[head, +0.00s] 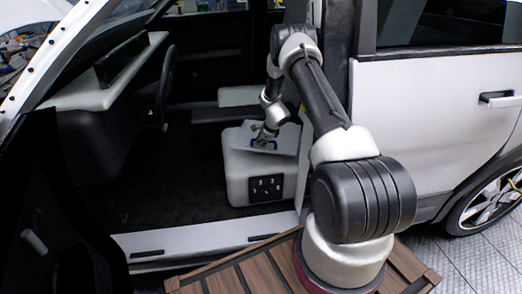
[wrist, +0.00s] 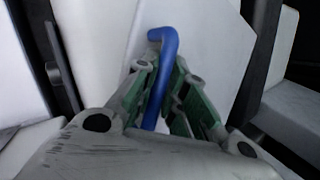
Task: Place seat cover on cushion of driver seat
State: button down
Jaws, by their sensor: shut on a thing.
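The driver seat cushion (head: 240,180) is a white block inside the open door, with a black numbered panel on its front. The seat cover (head: 286,143) is a thin pale sheet, tilted over the top of the cushion; I cannot tell whether it lies fully in contact. Its blue handle (head: 264,145) stands on its upper face. My gripper (head: 264,138) reaches down from above and is shut on this handle. In the wrist view, the green-padded fingers of my gripper (wrist: 165,95) close around the blue handle (wrist: 164,45), with the pale cover (wrist: 205,35) behind it.
The steering wheel (head: 164,85) and dashboard (head: 105,85) are left of the seat. A second pale seat (head: 238,96) lies beyond. The door sill (head: 200,238) runs in front, and the door pillar (head: 336,100) stands close to my arm. The dark floor left of the cushion is clear.

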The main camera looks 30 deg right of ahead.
notch_tip(320, 180, down, 7)
jog(key=c, duration=1.5)
grip_release()
jog(key=v, duration=1.2)
jog(key=shift+a, duration=0.1)
